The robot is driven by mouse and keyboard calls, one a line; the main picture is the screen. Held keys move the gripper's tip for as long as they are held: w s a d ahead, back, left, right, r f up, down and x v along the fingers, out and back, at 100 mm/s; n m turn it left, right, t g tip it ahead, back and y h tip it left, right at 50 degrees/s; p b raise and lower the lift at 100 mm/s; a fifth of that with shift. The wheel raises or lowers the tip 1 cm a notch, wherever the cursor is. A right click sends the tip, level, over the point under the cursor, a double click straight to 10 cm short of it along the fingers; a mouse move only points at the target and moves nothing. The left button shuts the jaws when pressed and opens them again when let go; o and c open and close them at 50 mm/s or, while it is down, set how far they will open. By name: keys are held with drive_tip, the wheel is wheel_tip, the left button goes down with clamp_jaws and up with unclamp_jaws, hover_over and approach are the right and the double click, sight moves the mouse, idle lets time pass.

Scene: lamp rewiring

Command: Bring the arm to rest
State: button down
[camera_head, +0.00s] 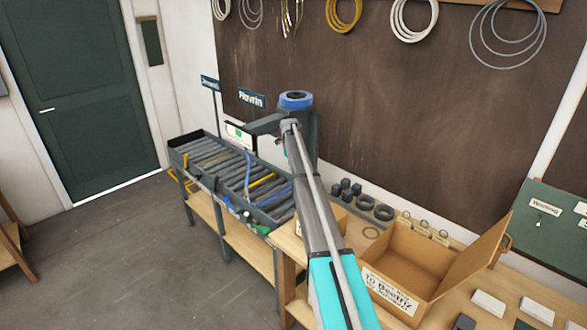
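My arm (322,215) reaches from the bottom middle of the head view, up and away over the bench. It has a teal near part and a long grey far part. A dark grey piece (265,125) juts left from there, above the roller conveyor. I cannot make out gripper fingers, so I cannot tell whether the gripper is open or shut, or holds anything.
A roller conveyor (209,154) with a dark rim lies left of my arm. On the wooden bench, right of my arm, stands an open cardboard box (402,262). Black rings (383,212) lie behind it, and white blocks (488,303) in front. Wire coils (412,18) hang on the brown wall. Floor at left is clear.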

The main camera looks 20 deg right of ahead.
drive_tip(key=shift+s, duration=0.1)
idle(0.4)
drive_tip(key=s+a+f+n+b, duration=0.4)
drive_tip(key=s+a+n, duration=0.5)
drive_tip(key=s, duration=0.8)
drive_tip(key=s+a+f+n+b, duration=0.4)
drive_tip(key=s+a+n, duration=0.6)
drive_tip(key=s, duration=0.6)
drive_tip(key=s+a+f+n+b, duration=0.4)
drive_tip(key=s+a+n, duration=0.5)
drive_tip(key=s, duration=0.8)
drive_tip(key=n, duration=0.3)
drive_tip(key=shift+s+a+f+n, duration=0.2)
drive_tip(key=shift+s+a+n, duration=0.1)
drive_tip(key=shift+s+n, duration=0.1)
drive_tip(key=shift+w, duration=0.1)
